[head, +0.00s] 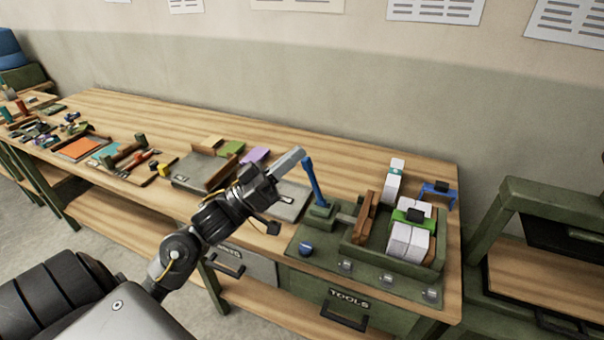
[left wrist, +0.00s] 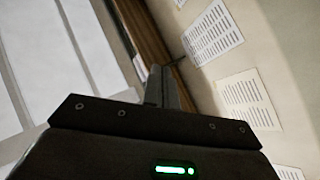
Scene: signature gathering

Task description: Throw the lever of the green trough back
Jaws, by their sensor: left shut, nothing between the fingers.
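The green trough (head: 384,262) stands at the right end of the workbench. It holds stacks of white paper or cards (head: 408,243), one with a green band, and a brown wooden block (head: 366,214). Its blue lever (head: 315,184) rises from a green mount at the trough's left end and leans slightly left at the top. My left gripper (head: 297,154) is shut and empty, its tip just left of the lever's top; I cannot tell whether they touch. The left wrist view shows the shut fingers (left wrist: 162,86) pointing toward the wall; the lever is not clearly seen there. My right gripper is not in view.
A blue stand (head: 438,191) is behind the trough. Trays, purple and green pads and tools lie left along the bench. A green shelf (head: 545,220) stands right.

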